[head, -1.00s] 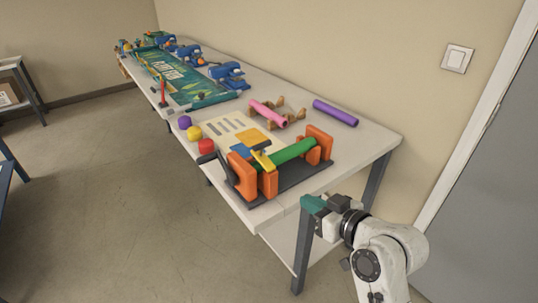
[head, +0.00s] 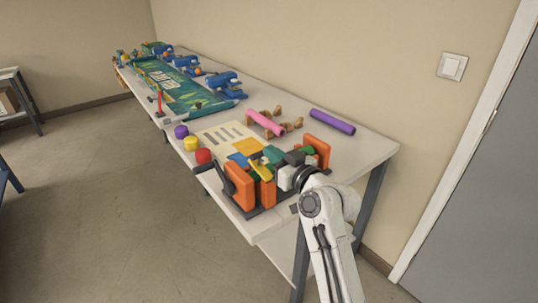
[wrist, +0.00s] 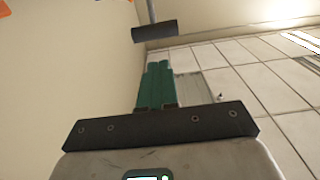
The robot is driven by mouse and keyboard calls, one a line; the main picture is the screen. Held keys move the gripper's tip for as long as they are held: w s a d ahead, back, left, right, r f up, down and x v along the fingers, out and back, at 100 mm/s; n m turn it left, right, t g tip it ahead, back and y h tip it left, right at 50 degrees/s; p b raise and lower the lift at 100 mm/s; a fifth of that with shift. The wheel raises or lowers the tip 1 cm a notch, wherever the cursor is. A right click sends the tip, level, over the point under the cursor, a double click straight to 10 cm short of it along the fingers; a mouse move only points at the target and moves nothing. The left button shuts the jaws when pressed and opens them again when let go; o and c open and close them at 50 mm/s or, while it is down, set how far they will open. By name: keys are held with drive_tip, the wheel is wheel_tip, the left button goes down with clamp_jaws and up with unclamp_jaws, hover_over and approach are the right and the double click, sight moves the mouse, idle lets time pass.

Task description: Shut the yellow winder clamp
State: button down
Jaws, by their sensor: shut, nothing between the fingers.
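The winder stands on the near end of the table, with an orange left bracket (head: 239,186) and an orange right bracket (head: 318,150). The yellow winder clamp (head: 260,168) is a slanted bar beside the left bracket. I cannot tell whether it is raised or shut. My gripper (head: 271,154) is over the winder, its teal fingers close to the clamp's upper right side; contact is unclear. The fingers are shut and empty in the wrist view (wrist: 156,86). My gripper and wrist hide most of the green roll. A dark cylinder on a grey rod (wrist: 154,31) shows beyond the fingertips.
Purple, yellow and red knobs (head: 203,156) line the table's left edge, near the winder's dark crank (head: 225,178). A pink roll (head: 265,122) on wooden holders and a purple roll (head: 332,122) lie behind. A printed sheet (head: 222,135) lies flat. Blue machines (head: 224,84) stand farther back.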

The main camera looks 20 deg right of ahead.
sight(261, 152)
drive_tip(key=shift+w+a+f, duration=0.25)
drive_tip(key=shift+w+f, duration=0.6)
drive_tip(key=shift+f, duration=0.1)
drive_tip(key=shift+r+p, duration=0.2)
drive_tip(key=shift+p, duration=0.3)
drive_tip(key=shift+w+a+r+g+p, duration=0.15)
drive_tip(key=shift+w+g+p, duration=0.35)
drive_tip(key=shift+p, duration=0.6)
drive_tip(key=shift+w+g+h+p, duration=0.15)
drive_tip(key=shift+g+h+p, duration=0.15)
drive_tip(key=shift+g+p, duration=0.45)
drive_tip(key=shift+w+a+f+p, duration=0.1)
drive_tip(key=shift+f+p, duration=0.2)
drive_tip(key=shift+f, duration=0.15)
